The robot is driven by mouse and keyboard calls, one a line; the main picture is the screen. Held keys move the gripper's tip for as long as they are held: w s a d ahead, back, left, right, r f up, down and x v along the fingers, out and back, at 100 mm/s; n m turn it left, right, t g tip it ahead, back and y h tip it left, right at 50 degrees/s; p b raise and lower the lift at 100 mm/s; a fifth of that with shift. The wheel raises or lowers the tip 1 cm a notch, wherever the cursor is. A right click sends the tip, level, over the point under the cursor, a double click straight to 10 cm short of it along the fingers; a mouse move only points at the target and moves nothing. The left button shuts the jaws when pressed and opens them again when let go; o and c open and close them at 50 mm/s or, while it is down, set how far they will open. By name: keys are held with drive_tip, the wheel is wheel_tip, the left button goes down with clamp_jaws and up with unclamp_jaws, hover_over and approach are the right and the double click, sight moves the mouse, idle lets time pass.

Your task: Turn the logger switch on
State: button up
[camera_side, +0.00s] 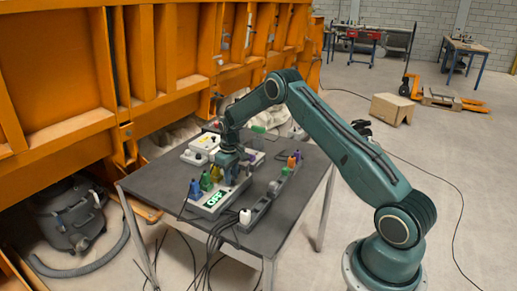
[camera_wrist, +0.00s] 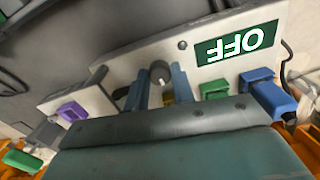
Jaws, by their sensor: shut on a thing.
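The logger is a light grey box with a green sign (camera_wrist: 237,44) that reads OFF, upside down in the wrist view. In the side view the logger's sign (camera_side: 215,198) shows on the table, too small to read surely. A dark round switch knob (camera_wrist: 160,72) with a pale mark sits on the panel beside the sign. My gripper (camera_wrist: 160,84) has its two blue fingers on either side of the knob, shut on it. In the side view my gripper (camera_side: 229,176) reaches down onto the logger and hides the knob.
Blue (camera_wrist: 268,93), green (camera_wrist: 215,88) and purple (camera_wrist: 72,111) plugs stand close to the fingers. A power strip (camera_side: 262,205) with plugs lies to the right on the dark table (camera_side: 285,222). White boxes (camera_side: 203,147) stand behind, near the orange frame (camera_side: 60,135). Cables hang off the front.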

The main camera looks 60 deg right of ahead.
drive_tip(key=m, duration=0.6)
idle(0.5)
drive_tip(key=o, duration=1)
drive_tip(key=shift+r, duration=0.1)
wheel_tip(320, 180, up, 14)
idle(0.5)
